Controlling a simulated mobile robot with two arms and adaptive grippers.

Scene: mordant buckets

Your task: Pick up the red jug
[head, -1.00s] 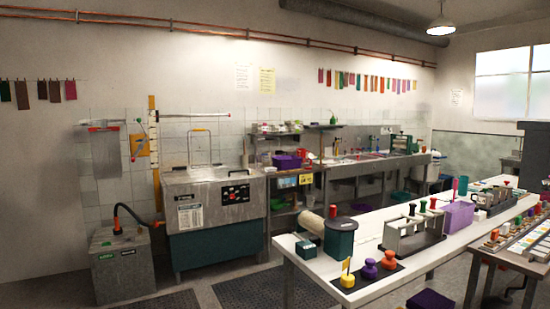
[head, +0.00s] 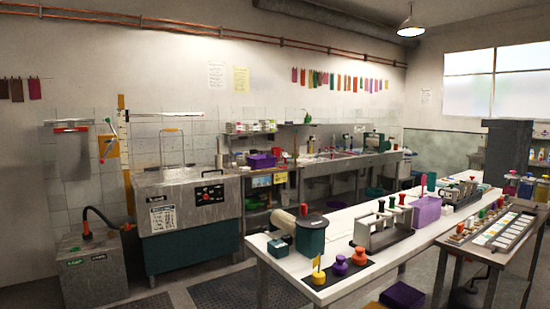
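A small red object (head: 311,146) stands on the far counter (head: 340,161) along the back wall, left of the sink area. It may be the red jug, but it is too small for me to tell its handle or spout. Neither my left nor my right gripper shows in the head view.
A white table (head: 340,288) with a rack of stampers (head: 383,229), a purple bin (head: 426,210) and coloured knobs stands in front. A steel vat (head: 187,205) and a grey box (head: 91,270) stand left. Dark floor mats (head: 245,289) lie on open floor between.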

